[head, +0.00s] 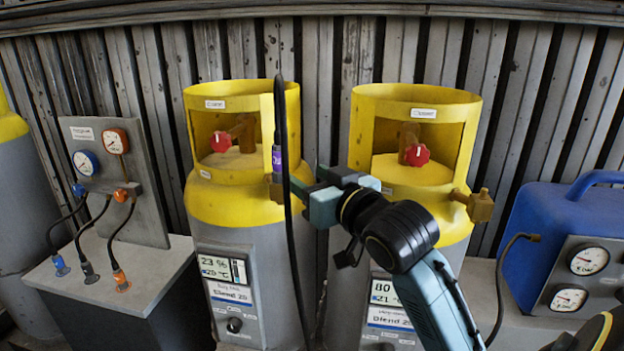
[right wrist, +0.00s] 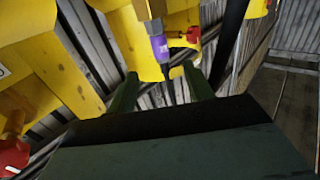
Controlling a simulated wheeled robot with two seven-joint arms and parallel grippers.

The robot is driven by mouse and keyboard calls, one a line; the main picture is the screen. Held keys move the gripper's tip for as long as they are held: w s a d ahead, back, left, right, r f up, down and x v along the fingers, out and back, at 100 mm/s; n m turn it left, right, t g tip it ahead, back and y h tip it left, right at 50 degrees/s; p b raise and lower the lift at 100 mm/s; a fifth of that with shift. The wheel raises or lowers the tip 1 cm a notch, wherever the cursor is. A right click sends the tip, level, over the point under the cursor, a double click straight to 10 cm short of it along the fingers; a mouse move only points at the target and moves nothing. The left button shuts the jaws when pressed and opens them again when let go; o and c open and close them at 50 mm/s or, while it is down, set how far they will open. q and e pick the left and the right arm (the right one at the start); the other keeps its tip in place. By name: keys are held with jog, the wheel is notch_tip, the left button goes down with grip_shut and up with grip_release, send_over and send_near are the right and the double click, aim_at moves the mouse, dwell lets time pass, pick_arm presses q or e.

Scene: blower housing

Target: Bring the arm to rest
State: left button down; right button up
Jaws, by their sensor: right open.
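My left gripper is not in view.
A second yellow-topped cylinder (head: 404,215) stands behind my right arm, with a brass outlet (head: 474,205) on its right. A blue machine with gauges (head: 575,240) is at the right. A gauge panel with hoses (head: 115,180) is at the left. A ribbed wall closes the back.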

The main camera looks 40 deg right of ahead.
dwell(0.3)
jog(key=w+d+f+g, duration=0.1)
jog(key=w+f+g, duration=0.15)
jog(key=f, duration=0.85)
jog(key=w+d+f+g, duration=0.15)
jog(key=w+f, duration=0.25)
jog(key=f, duration=0.8)
jog(key=s+a+f+g+b, duration=0.1)
jog(key=s+f+g, duration=0.15)
jog(key=f, duration=0.95)
jog(key=s+a+f+g, duration=0.1)
jog(key=s+f+g, duration=0.15)
jog(key=f, duration=0.95)
jog(key=s+a+f+n+g+y+b, duration=0.1)
jog(key=s+a+f+g, duration=0.1)
jog(key=s+f, duration=0.85)
jog(key=s+a+f+n+g, duration=0.1)
jog(key=s+a+f+g, duration=0.15)
jog(key=s+f, duration=0.85)
jog(key=s+a+f+g, duration=0.1)
jog(key=s+f, duration=0.3)
jog(key=s, duration=0.6)
jog(key=s+a+f+n+g, duration=0.1)
jog(key=s+f, duration=0.4)
jog(key=s, duration=0.6)
jog(key=shift+a+g+y+b, duration=0.35)
jog(key=shift+a+g, duration=0.4)
jog(key=shift+a, duration=0.45)
